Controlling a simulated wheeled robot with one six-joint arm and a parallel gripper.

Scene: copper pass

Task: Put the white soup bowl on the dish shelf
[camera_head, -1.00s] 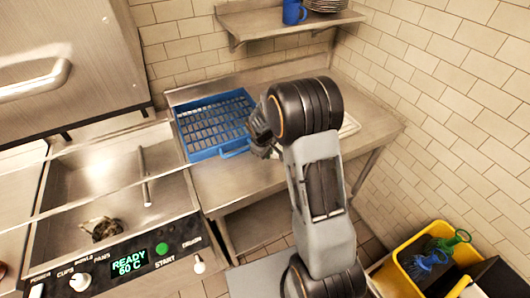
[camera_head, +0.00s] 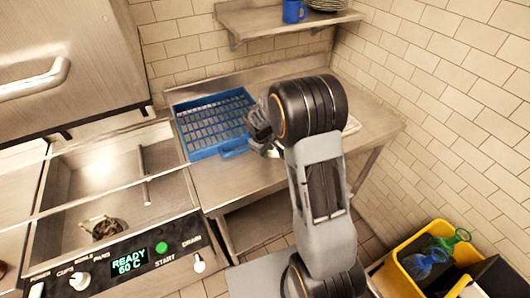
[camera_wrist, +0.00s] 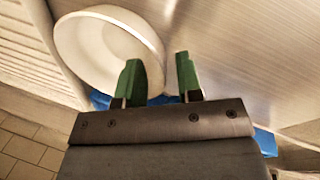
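The white soup bowl (camera_wrist: 95,50) shows in the wrist view at the upper left, beyond my fingers, with its inside visible. My gripper (camera_wrist: 160,80) has its two green fingertips apart. The left fingertip overlaps the bowl's right rim in the picture, and a gap shows between the rim and the right fingertip. I cannot tell whether either finger touches the bowl. In the head view my gripper (camera_head: 258,125) is over the steel counter by the blue rack, and my arm hides most of what is there. The dish shelf (camera_head: 262,28) is on the back wall, with a stack of plates and a blue mug.
A blue dish rack (camera_head: 205,153) stands on the steel counter (camera_head: 225,185). A white edge (camera_head: 351,125) shows right of my arm. The sink (camera_head: 80,180) and a panel reading READY 60 C are at left. A yellow bin (camera_head: 408,280) holds brushes at lower right.

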